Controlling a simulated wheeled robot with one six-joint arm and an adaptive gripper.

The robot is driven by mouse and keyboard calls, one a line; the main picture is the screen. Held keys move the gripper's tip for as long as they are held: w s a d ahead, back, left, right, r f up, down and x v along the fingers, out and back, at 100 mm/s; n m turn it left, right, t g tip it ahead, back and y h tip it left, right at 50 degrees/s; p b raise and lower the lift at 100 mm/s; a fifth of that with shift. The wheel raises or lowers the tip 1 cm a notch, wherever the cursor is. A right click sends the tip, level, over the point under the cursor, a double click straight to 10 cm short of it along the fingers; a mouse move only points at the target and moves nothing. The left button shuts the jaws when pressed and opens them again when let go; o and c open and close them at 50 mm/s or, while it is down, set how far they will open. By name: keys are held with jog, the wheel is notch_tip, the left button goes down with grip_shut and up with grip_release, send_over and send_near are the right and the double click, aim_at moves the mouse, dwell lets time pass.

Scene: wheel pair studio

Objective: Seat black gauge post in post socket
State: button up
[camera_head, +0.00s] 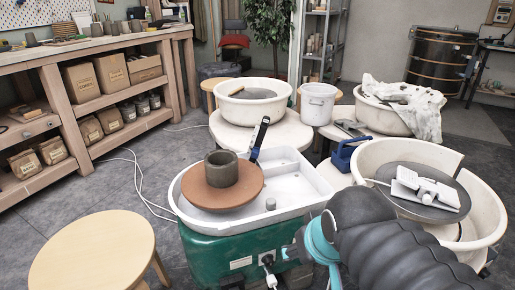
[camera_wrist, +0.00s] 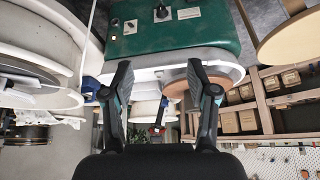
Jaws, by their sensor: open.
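The black gauge post (camera_head: 261,133) stands slightly tilted behind the clay cylinder on the wheel in the head view. Its lower end is at a small blue piece (camera_head: 254,154) by the white splash tray (camera_head: 293,188). I cannot tell whether this blue piece is the post socket or whether the post is seated. My gripper (camera_wrist: 160,68) is open in the wrist view, with its two dark fingers spread and nothing held between them. A dark upright shape (camera_wrist: 162,108) shows beyond the fingers, too small to identify surely. The gripper is out of the head view.
A grey clay cylinder (camera_head: 221,168) sits on a brown wheel disc (camera_head: 245,193) over the green wheel body (camera_head: 228,250). A round wooden stool (camera_head: 92,250) is at the front left. A second wheel basin (camera_head: 462,172), holding a white pedal, is at right.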

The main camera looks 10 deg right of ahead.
jog(key=w+a+r+t+y, duration=0.1)
jog(key=w+a+r, duration=0.1)
jog(key=w, duration=0.5)
jog(key=w+a+r+t+y, duration=0.1)
jog(key=w+a+r+t, duration=0.1)
jog(key=w, duration=0.6)
jog(key=m+t+h+p, duration=0.2)
jog(key=m+t+h, duration=0.2)
jog(key=m+h, duration=0.15)
send_near(263, 131)
jog(key=shift+y, duration=0.35)
jog(key=x, duration=0.3)
jog(key=b+x, duration=0.1)
jog(key=x, duration=0.2)
jog(key=shift+w+f, duration=0.1)
jog(key=shift+f, duration=0.25)
jog(key=shift+d+r+x, duration=0.1)
jog(key=shift+r+x, duration=0.05)
jog(key=shift+x, duration=1.2)
jog(key=shift+d+r+x, duration=0.1)
jog(key=shift+r+x, duration=0.05)
jog(key=shift+x, duration=1.2)
grip_shut()
